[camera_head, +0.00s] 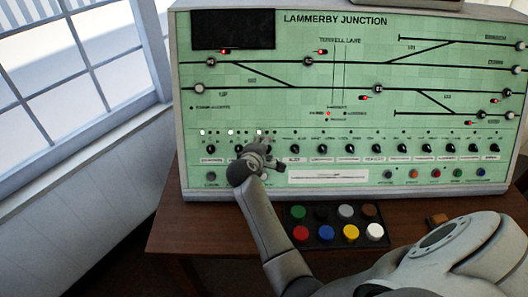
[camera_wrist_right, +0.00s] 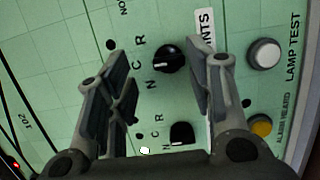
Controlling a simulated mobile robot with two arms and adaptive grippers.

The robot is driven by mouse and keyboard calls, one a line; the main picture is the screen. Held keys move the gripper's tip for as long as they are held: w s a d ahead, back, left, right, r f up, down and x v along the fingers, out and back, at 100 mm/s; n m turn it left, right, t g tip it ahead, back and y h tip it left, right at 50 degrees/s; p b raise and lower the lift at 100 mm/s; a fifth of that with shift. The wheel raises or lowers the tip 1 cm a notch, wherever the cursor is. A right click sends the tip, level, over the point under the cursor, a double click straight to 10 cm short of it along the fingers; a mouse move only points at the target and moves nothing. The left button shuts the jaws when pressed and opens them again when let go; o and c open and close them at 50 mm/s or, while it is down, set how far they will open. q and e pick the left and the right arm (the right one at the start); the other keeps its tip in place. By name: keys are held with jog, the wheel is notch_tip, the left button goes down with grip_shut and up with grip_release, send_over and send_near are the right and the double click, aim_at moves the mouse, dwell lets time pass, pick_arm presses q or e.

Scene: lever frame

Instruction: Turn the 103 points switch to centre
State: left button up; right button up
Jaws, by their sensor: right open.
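A black rotary switch (camera_wrist_right: 168,58) with the letters N, C and R beside it is in the right wrist view, next to a partly covered label ending in "NTS". No 103 is legible there. My right gripper (camera_head: 262,150) is open in front of the switch row. In the wrist view its two fingers stand either side of this switch; I cannot tell whether they touch it. A second black switch (camera_wrist_right: 182,133) sits below, partly behind the gripper. In the head view my gripper hides the switch behind it. My left gripper is not in view.
The green Lammerby Junction panel (camera_head: 300,110) has a row of several knobs and lamps. A lamp test button (camera_wrist_right: 265,55) and a yellow button (camera_wrist_right: 260,125) are close to the gripper. A black tray of coloured buttons (camera_head: 325,232) lies on the brown desk (camera_head: 195,225).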

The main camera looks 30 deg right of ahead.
notch_tip(320, 180, up, 9)
dwell(0.3)
dwell(0.4)
